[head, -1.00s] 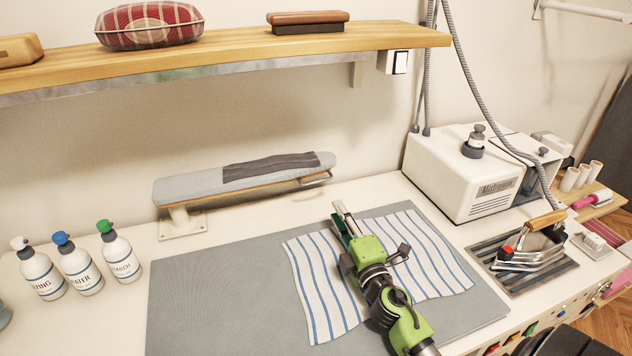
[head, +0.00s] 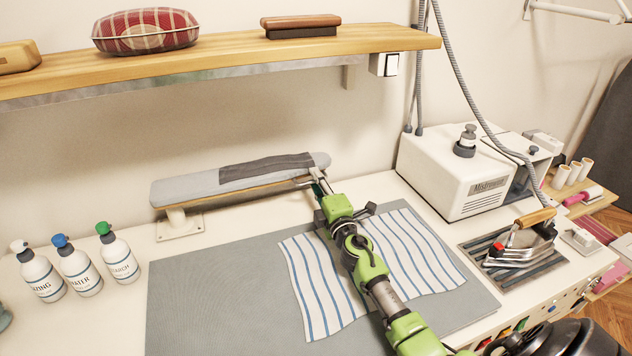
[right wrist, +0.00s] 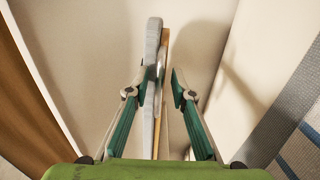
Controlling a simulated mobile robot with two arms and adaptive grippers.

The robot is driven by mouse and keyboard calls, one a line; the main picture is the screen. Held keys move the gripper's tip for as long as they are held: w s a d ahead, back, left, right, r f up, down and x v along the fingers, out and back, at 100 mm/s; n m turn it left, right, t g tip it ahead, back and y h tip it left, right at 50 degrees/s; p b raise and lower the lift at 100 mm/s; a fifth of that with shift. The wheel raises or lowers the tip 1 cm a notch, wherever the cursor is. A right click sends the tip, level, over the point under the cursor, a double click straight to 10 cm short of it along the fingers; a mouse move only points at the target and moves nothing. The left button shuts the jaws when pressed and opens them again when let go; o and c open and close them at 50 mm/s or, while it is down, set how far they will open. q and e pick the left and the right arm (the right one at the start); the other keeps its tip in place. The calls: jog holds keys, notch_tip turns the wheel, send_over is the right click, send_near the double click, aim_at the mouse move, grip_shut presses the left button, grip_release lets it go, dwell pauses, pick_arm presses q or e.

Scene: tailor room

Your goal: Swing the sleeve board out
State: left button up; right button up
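The sleeve board (head: 205,185) is a long grey padded board on a white pedestal, lying along the back wall with a dark cloth strip on its right part. My right gripper (head: 318,182) is at the board's right end, where the metal handle seen earlier is largely hidden behind the fingers. In the right wrist view the right gripper (right wrist: 160,82) is open, and the sleeve board (right wrist: 152,60) runs edge-on between its fingers, close to the left fingertip. Contact cannot be told. My left gripper is not in view.
A striped cloth (head: 310,285) lies on the grey mat (head: 200,300) under my right arm. A steam generator (head: 450,175) and an iron (head: 520,245) are at right. A wooden shelf (head: 200,66) overhangs the board.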

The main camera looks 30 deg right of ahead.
jog(key=shift+w, duration=0.1)
grip_shut()
